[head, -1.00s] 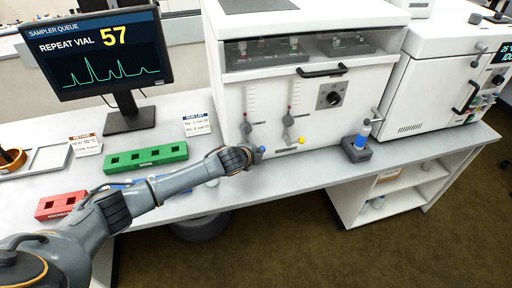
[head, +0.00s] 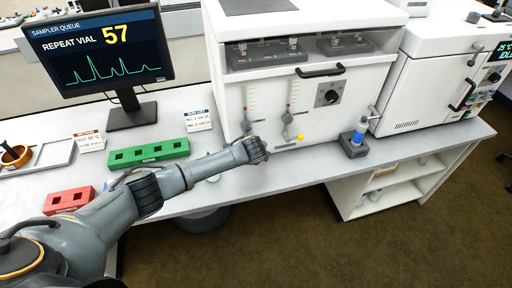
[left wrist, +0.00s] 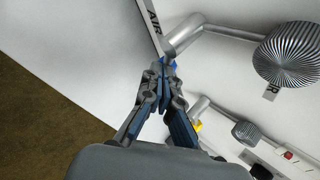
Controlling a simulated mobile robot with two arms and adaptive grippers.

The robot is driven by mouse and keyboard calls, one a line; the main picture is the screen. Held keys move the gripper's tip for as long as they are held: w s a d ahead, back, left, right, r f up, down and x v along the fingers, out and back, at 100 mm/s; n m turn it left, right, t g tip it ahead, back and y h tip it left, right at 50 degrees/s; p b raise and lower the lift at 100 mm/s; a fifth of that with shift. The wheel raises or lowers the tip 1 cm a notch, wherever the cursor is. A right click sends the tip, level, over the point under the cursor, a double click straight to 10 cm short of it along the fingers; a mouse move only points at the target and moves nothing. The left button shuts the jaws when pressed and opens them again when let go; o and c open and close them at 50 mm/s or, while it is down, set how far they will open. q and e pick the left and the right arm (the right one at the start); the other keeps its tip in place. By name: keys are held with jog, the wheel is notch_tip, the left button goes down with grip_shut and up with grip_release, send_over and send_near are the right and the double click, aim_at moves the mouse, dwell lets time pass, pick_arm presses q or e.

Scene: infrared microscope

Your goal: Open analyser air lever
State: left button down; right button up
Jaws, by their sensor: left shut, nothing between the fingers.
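The analyser (head: 300,80) is a white cabinet with two flow gauges and grey knobs on its front. Below the right gauge, a lever with a yellow tip (head: 300,137) sticks out; the yellow tip also shows in the left wrist view (left wrist: 198,127). A grey lever part (left wrist: 184,36) beside an AIR label (left wrist: 153,16) has a blue tip (left wrist: 171,64), partly hidden behind my fingers. My left gripper (head: 264,156) is at the lower front of the cabinet and covers this lever in the head view. Its fingers (left wrist: 163,72) are shut and empty, close to the blue tip; contact cannot be told.
A green rack (head: 148,153), a red rack (head: 68,201) and a monitor (head: 105,45) are on the left. The counter's front edge runs below my arm.

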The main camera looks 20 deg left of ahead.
pick_arm(q)
jog(key=shift+s+a+f+m+g+y+b, duration=0.1)
jog(key=shift+f+m+g+y+b, duration=0.3)
jog(key=shift+g+y+b, duration=0.4)
jog(key=shift+w+a+f+m+g+y+b, duration=0.1)
jog(key=shift+f+m+g+y+b, duration=0.3)
jog(key=shift+y, duration=0.65)
jog(key=shift+s+f+m+g+y+b, duration=0.1)
jog(key=shift+f+m+g+y+b, duration=0.1)
jog(key=shift+m+g+y+b, duration=0.5)
jog(key=shift+r+y, duration=0.15)
jog(key=shift+y, duration=0.1)
jog(key=shift+a+r, duration=0.1)
jog(key=shift+r+p, duration=0.7)
jog(key=shift+p, duration=0.2)
